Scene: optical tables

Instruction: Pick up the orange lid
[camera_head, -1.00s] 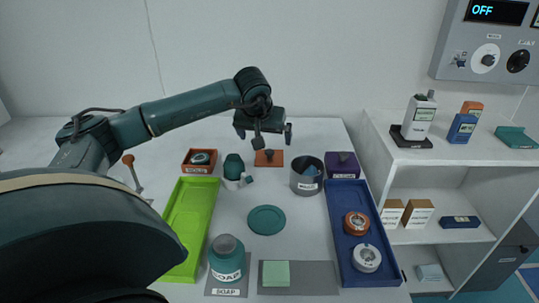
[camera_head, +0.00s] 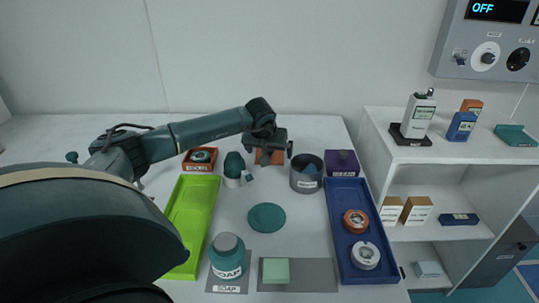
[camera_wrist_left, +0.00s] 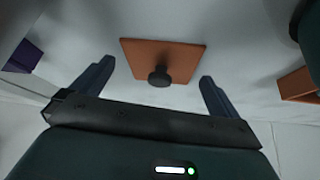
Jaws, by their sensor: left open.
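The orange lid (camera_wrist_left: 185,55) is a flat square plate with a dark round knob (camera_wrist_left: 160,76), seen in the left wrist view. In the head view the orange lid (camera_head: 277,157) lies at the back of the table, partly hidden by my left gripper (camera_head: 270,158). In the left wrist view my left gripper (camera_wrist_left: 153,82) is open and empty. Its two fingers stand either side of the knob, apart from it. My right gripper is not in view.
An orange box (camera_head: 200,167) stands left of the lid. A dark green container (camera_head: 234,168) and a grey cup (camera_head: 306,188) stand in front. A purple box (camera_head: 342,162) is at the right. A green tray (camera_head: 207,194) and blue tray (camera_head: 337,200) flank the table.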

